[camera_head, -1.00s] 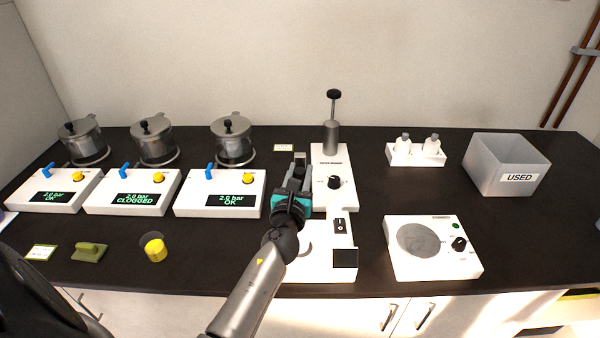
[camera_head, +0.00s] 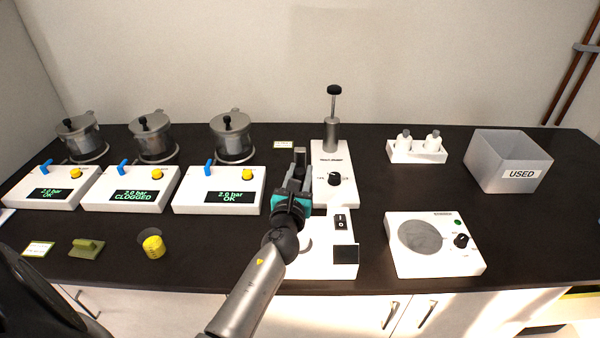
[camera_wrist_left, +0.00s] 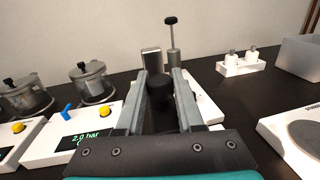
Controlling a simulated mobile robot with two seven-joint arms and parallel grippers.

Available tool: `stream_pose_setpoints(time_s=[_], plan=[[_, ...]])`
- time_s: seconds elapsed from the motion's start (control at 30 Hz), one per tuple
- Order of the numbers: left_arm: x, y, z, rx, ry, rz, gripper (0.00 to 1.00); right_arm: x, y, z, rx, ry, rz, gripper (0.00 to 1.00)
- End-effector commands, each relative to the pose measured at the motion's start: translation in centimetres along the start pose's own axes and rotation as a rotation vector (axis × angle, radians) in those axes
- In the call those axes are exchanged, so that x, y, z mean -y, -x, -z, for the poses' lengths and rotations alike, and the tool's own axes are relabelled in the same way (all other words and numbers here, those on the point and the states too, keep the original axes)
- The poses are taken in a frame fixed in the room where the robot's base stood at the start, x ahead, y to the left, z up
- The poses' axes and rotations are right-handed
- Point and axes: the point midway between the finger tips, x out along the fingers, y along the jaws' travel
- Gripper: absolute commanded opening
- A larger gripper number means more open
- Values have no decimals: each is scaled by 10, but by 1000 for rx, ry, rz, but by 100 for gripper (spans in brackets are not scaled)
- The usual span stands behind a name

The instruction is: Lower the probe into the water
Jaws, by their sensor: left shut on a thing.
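My left gripper (camera_head: 297,182) is shut on a dark cylindrical piece (camera_wrist_left: 160,90), held between its two grey fingers. A grey metal block (camera_wrist_left: 151,62) shows just beyond that piece; I cannot tell whether it belongs to it or is the probe. A grey cylinder with a thin rod and black knob (camera_head: 333,90) stands upright on a white unit with a dial (camera_head: 334,179), right of the gripper. A white unit with a switch and dark panel (camera_head: 345,254) lies under my left arm, which hides part of its round feature. No water is visible. My right gripper is not in view.
Several metal pots (camera_head: 232,137) stand behind white pressure units (camera_head: 217,191) at the left. A white unit with a grey disc (camera_head: 420,240), two bottles in a rack (camera_head: 417,150) and a USED bin (camera_head: 508,162) are at the right. Dark counter is clear between them.

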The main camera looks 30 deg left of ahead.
Motion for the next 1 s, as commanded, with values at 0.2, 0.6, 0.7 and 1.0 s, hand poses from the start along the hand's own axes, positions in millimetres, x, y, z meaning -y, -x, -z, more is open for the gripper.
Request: stream_pose_setpoints(time_s=[0.2, 0.6, 0.7, 1.0], plan=[[1, 0, 34, -1, -5, 0, 0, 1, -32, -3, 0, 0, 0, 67], [2, 1, 64, -3, -5, 1, 0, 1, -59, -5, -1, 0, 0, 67], [2, 1, 64, -5, -4, 0, 0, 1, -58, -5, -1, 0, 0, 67], [2, 2, 66, -9, -4, 0, 44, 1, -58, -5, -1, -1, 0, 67]])
